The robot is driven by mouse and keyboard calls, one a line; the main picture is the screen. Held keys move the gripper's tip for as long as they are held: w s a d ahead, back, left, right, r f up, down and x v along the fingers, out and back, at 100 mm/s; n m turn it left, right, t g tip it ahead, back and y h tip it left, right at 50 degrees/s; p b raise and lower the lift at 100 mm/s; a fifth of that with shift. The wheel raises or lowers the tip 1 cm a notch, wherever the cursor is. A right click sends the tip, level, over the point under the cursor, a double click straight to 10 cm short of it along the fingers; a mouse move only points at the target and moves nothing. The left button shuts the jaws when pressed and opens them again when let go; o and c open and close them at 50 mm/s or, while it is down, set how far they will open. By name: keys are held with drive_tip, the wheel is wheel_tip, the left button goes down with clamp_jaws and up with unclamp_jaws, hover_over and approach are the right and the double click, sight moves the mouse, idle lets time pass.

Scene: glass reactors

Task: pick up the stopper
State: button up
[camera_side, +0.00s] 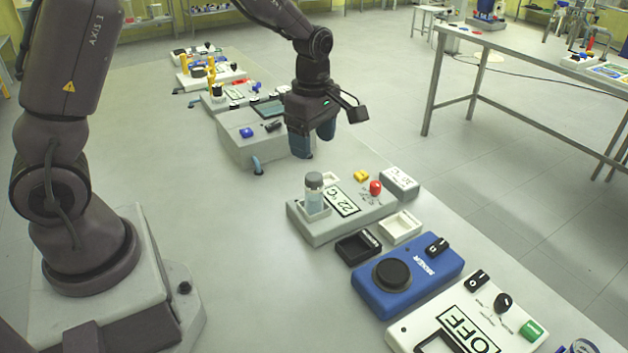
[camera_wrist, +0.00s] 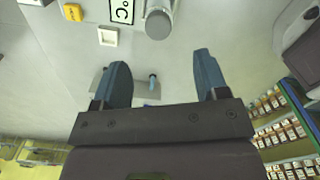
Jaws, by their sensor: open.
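The likely stopper is a grey round cap (camera_side: 314,180) on top of a clear glass vial (camera_side: 315,199) with bluish contents. The vial stands upright in a holder at the left end of the grey device (camera_side: 325,232) with the "22°C" display. In the wrist view the cap (camera_wrist: 159,25) shows as a grey disc near the top, beyond the fingertips. My gripper (camera_side: 313,148) is open and empty, above the table and behind the vial. In the wrist view its two blue fingers (camera_wrist: 160,62) stand wide apart, touching nothing.
On the device are a red knob (camera_side: 375,188) and a yellow part (camera_side: 361,175). A black tray (camera_side: 358,246), a white tray (camera_side: 400,227) and a blue mixer (camera_side: 407,275) stand nearer the camera. A grey box (camera_side: 240,150) stands behind my gripper. The table's left side is clear.

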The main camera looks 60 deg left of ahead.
sight(314, 176)
wheel_tip(314, 176, down, 8)
drive_tip(key=shift+w+f, duration=0.1)
drive_tip(key=c, duration=1)
